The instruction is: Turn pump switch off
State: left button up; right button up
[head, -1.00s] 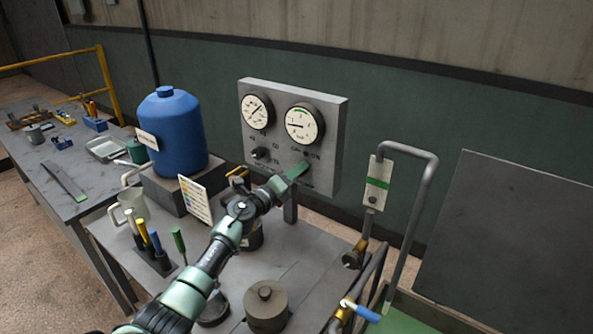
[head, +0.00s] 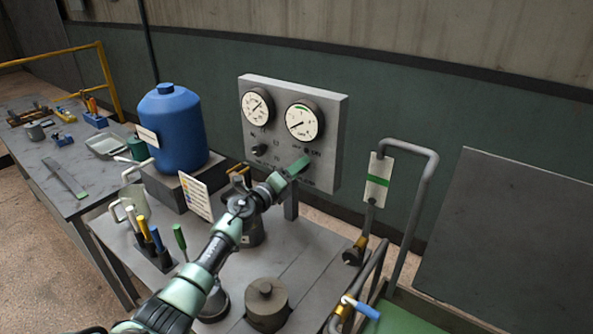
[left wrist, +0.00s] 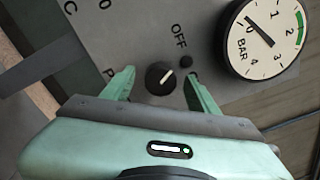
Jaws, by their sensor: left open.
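The pump switch is a black round knob (left wrist: 160,78) with a white pointer mark, on the grey gauge panel (head: 335,140). In the left wrist view its mark points up and right, toward the OFF lettering (left wrist: 180,35). A small dark lamp (left wrist: 185,62) sits beside it. My left gripper (left wrist: 161,90) is open, with one green finger on each side of the knob and visible gaps between. In the head view my left gripper (head: 299,165) is at the panel's lower right and hides the knob. My right gripper is not in view.
Two round gauges sit above; the right one, marked BAR (head: 303,121), reads near 0. A second black knob (head: 260,150) is at the panel's left. A blue tank (head: 175,130), a lettered card (head: 196,199) and a pipe (head: 425,190) stand around my arm.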

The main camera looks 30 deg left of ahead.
pick_arm(q)
jog(key=s+a, duration=0.1)
jog(key=s, duration=0.6)
jog(key=shift+s+p, duration=0.3)
jog(key=shift+a+f, duration=0.15)
